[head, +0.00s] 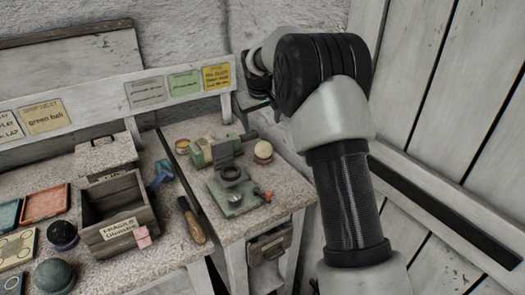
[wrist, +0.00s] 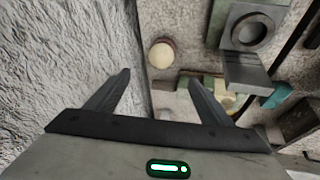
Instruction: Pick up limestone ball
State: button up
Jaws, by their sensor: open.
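A cream, pale ball (head: 263,150), which looks like the limestone ball, sits on a small brownish base on the right-hand bench, right of a grey-green vise-like device (head: 235,190). The ball is apart from the fingers.
The device (wrist: 250,30) stands close to the ball. A green box (head: 203,152) and a round yellowish tin (head: 182,146) lie behind it. A wooden crate (head: 118,205) and a dark green ball (head: 55,276) are on the left bench. A plaster wall (wrist: 60,60) is near my gripper.

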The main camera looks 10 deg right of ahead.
aim_at(263, 145)
jog(key=x, duration=1)
jog(key=shift+w+f, duration=0.1)
jog(key=shift+f, duration=0.15)
jog(key=shift+x, duration=2.7)
jog(key=shift+a, duration=0.1)
jog(key=shift+c, duration=0.5)
